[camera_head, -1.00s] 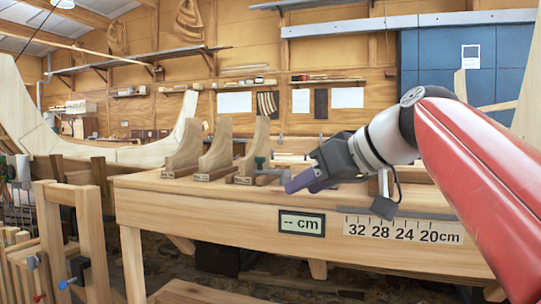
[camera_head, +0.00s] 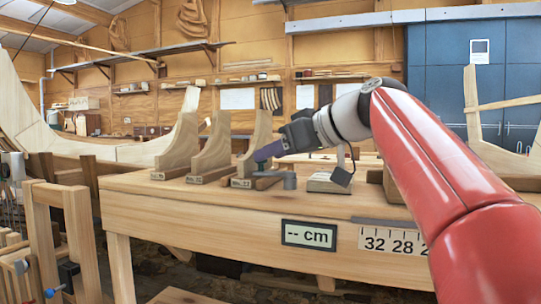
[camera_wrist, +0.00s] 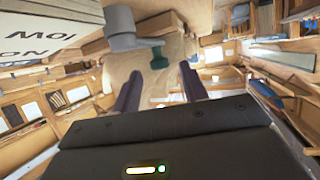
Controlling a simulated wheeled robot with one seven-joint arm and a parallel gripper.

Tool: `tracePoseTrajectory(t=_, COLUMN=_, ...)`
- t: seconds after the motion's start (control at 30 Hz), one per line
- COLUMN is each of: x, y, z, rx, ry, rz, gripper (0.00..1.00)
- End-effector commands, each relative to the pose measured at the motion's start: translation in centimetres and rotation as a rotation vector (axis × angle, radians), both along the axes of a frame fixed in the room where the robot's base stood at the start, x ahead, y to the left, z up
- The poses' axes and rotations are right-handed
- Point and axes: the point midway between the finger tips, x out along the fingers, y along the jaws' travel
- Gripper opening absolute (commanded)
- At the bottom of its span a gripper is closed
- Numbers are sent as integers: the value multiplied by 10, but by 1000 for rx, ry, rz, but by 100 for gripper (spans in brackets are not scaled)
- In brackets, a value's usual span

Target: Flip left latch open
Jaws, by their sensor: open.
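My gripper (camera_head: 260,158) reaches over the workbench from the right, near the wooden shapes. Its dark purple fingers stand apart and empty in the wrist view (camera_wrist: 162,86). Beyond the fingertips in the wrist view is a small green knob (camera_wrist: 159,58), beside a grey cylindrical fitting (camera_wrist: 121,28). The grey fitting also shows on the bench in the head view (camera_head: 290,180), just right of and below the fingers. Contact with the fitting cannot be told. I cannot clearly identify any part as the left latch.
The wooden workbench (camera_head: 190,212) carries upright curved shapes (camera_head: 213,150) left of my gripper. A "-- cm" display (camera_head: 309,234) and a number scale (camera_head: 394,242) are on its front. A wooden frame with clamps (camera_head: 75,225) stands front left. A lettered white panel (camera_wrist: 40,35) fills the wrist view's upper left.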

Motion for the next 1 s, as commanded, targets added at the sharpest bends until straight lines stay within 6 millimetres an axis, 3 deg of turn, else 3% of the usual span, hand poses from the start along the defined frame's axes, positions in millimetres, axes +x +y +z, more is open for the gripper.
tracePoseTrajectory(t=0.2, x=10, y=12, z=-7, rx=0, ry=1, rz=0, gripper=43)
tracePoseTrajectory(t=0.47, x=10, y=12, z=-7, rx=0, ry=1, rz=-1, gripper=42)
tracePoseTrajectory(t=0.8, x=10, y=12, z=-7, rx=-1, ry=1, rz=-2, gripper=0)
tracePoseTrajectory(t=1.0, x=10, y=12, z=-6, rx=-1, ry=2, rz=6, gripper=0)
